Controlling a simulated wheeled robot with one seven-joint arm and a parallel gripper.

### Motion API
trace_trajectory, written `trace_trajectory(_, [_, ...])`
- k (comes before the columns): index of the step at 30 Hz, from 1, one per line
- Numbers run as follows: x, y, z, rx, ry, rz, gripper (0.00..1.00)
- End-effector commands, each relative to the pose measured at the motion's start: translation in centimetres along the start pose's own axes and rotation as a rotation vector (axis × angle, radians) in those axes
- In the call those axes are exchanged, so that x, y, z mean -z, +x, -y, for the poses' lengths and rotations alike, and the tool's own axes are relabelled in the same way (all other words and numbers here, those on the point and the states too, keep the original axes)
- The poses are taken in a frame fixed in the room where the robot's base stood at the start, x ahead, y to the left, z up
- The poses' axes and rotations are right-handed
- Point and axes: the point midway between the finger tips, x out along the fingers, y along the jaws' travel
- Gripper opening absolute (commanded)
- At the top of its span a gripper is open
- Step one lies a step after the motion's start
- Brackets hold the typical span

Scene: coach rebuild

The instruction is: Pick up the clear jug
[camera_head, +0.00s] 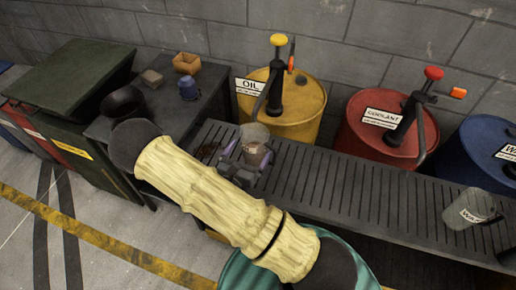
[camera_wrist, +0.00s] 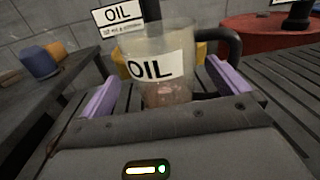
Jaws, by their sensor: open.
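A clear jug with an OIL label (camera_wrist: 155,66) and a dark handle on its right stands upright ahead of my gripper in the wrist view. Its clear upper part also shows in the head view (camera_head: 254,132), above the slatted bench. My gripper (camera_head: 246,153) is open, with purple fingers on either side of the jug's lower part in the wrist view. I cannot tell whether either finger touches it. Something brownish shows through the jug's lower part. A second clear jug (camera_head: 466,211) with a partly readable label stands at the bench's right end.
The slatted bench (camera_head: 345,184) runs below a yellow OIL drum (camera_head: 300,105), a red COOLANT drum (camera_head: 360,140) and a blue drum (camera_head: 485,150), all with pumps. A dark table (camera_head: 205,95) at left holds a blue container (camera_head: 188,89) and an orange box (camera_head: 187,63).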

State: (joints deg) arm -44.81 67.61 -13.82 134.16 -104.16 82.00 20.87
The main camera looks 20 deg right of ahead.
Motion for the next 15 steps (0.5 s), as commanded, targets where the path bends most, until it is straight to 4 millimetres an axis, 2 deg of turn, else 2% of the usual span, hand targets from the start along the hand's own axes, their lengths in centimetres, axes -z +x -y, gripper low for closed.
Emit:
trace_trajectory(8, [0.0, 0.3, 0.1, 0.001, 0.0, 0.0, 1.0])
trace_trajectory(15, [0.0, 3.4, 0.5, 0.005, 0.001, 0.001, 1.0])
